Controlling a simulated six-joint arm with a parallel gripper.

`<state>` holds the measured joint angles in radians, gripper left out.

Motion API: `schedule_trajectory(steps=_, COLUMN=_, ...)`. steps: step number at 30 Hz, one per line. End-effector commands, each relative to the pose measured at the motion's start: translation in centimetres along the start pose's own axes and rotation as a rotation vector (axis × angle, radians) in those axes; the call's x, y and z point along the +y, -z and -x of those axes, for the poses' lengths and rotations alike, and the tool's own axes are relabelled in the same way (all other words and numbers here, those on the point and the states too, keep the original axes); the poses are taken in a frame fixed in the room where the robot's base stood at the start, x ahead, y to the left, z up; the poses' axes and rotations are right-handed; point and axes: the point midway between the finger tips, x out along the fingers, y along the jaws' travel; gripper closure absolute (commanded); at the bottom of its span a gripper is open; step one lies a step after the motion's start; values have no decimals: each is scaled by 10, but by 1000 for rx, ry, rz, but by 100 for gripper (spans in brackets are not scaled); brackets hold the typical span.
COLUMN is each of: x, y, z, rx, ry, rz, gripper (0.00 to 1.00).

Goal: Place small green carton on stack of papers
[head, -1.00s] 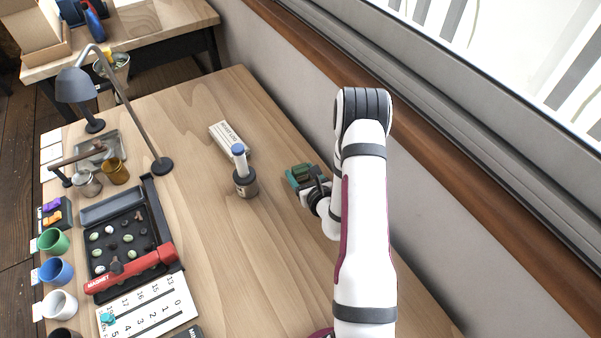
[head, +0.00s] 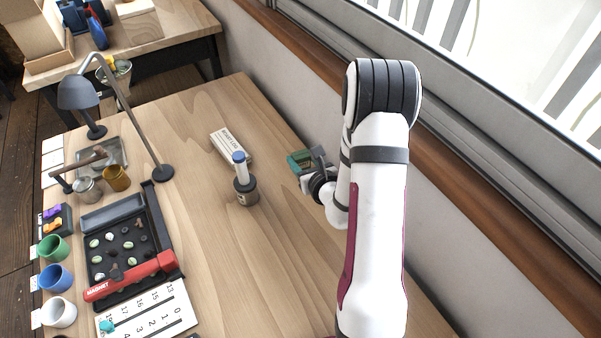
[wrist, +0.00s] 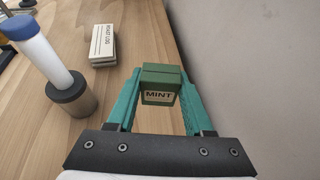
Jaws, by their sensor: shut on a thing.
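The small green carton (wrist: 161,84), labelled MINT, is between the teal fingers of my gripper (wrist: 160,95) in the wrist view. My gripper is shut on it. In the head view the carton (head: 299,159) shows at the tip of my gripper (head: 303,164), right of the middle of the table and near the wall; part is hidden by the gripper. The stack of papers (head: 231,146), labelled as a roast log, lies on the table to the left of and beyond the carton. It also shows in the wrist view (wrist: 103,44), with nothing on it.
A dark pot with a blue-topped white cylinder (head: 245,192) stands just in front of the papers, left of my gripper. A lamp (head: 163,168), a black tray with a red magnet bar (head: 130,275) and several cups are on the left. The wall is close on the right.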

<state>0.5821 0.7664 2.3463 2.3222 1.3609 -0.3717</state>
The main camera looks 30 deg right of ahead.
Motion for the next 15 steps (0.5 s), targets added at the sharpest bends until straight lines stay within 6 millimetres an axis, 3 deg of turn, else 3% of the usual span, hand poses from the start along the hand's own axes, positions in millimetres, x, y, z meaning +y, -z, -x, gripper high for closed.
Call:
schedule_trajectory(steps=4, x=0, y=-14, z=5, rx=-1, ry=-1, rz=1, gripper=100)
schedule_trajectory(steps=7, x=7, y=-20, z=-3, rx=-1, ry=-29, rz=13, gripper=100)
schedule_trajectory(steps=11, x=31, y=-38, z=-34, rx=-3, ry=-130, rz=57, gripper=100)
schedule_trajectory(steps=15, x=73, y=-65, z=-77, rx=-5, ry=-286, rz=124, gripper=100)
